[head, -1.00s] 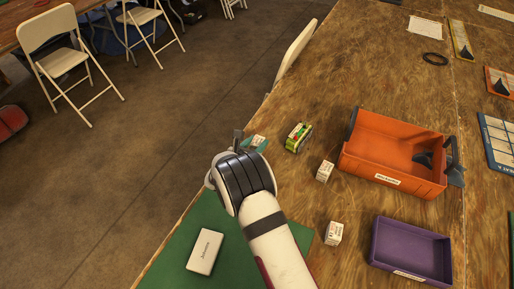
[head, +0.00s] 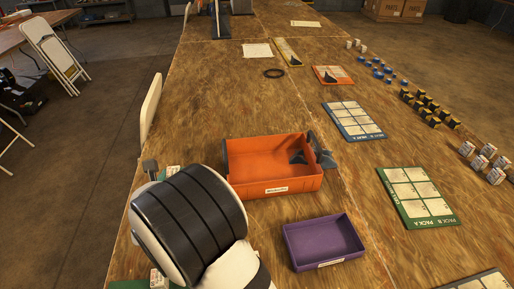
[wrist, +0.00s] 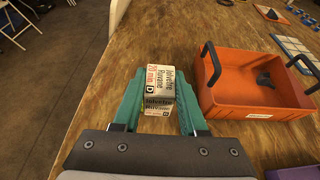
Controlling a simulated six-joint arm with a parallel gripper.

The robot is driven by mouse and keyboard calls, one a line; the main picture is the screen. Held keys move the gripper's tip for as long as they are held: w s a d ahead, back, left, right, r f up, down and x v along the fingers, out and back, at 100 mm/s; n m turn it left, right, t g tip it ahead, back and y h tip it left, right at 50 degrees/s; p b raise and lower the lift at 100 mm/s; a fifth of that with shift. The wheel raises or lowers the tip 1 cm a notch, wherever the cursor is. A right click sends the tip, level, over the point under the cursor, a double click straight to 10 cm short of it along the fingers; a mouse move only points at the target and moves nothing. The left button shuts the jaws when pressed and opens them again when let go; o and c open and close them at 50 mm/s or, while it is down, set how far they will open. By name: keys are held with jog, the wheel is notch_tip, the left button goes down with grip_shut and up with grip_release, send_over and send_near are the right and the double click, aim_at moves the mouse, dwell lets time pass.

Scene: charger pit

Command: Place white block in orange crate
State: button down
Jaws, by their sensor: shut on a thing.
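A white block with printed labels (wrist: 157,78) sits between the teal fingers of my gripper (wrist: 158,92) in the wrist view. My gripper is shut on it. The orange crate (wrist: 238,105) is to the right of the gripper, apart from it. In the head view the crate (head: 272,184) stands on the table, open at the top, with a dark grey piece (head: 297,157) inside. My gripper (head: 163,172) is left of the crate there. My wrist hides most of the fingers and the held block in that view.
A purple tray (head: 323,243) stands in front of the crate. A small white item (head: 157,280) lies at the lower left, partly hidden. Labelled boards, such as a green one (head: 418,198), lie to the right. A chair back (head: 151,107) is at the left table edge.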

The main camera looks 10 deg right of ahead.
aim_at(172, 173)
notch_tip(172, 173, up, 6)
jog(key=shift+w+f, duration=0.1)
jog(key=shift+f, duration=0.15)
jog(key=w+d+m+g+h, duration=0.1)
jog(key=w+d+m+h, duration=0.15)
jog(key=w+d, duration=1.05)
jog(key=w+d+m+h, duration=0.25)
jog(key=w+d, duration=0.75)
jog(key=d, duration=0.8)
jog(key=shift+h, duration=0.3)
notch_tip(172, 173, down, 22)
jog(key=shift+s+r, duration=0.15)
jog(key=shift+r, duration=0.05)
jog(key=shift+c, duration=2.2)
grip_release()
jog(key=shift+f, duration=0.15)
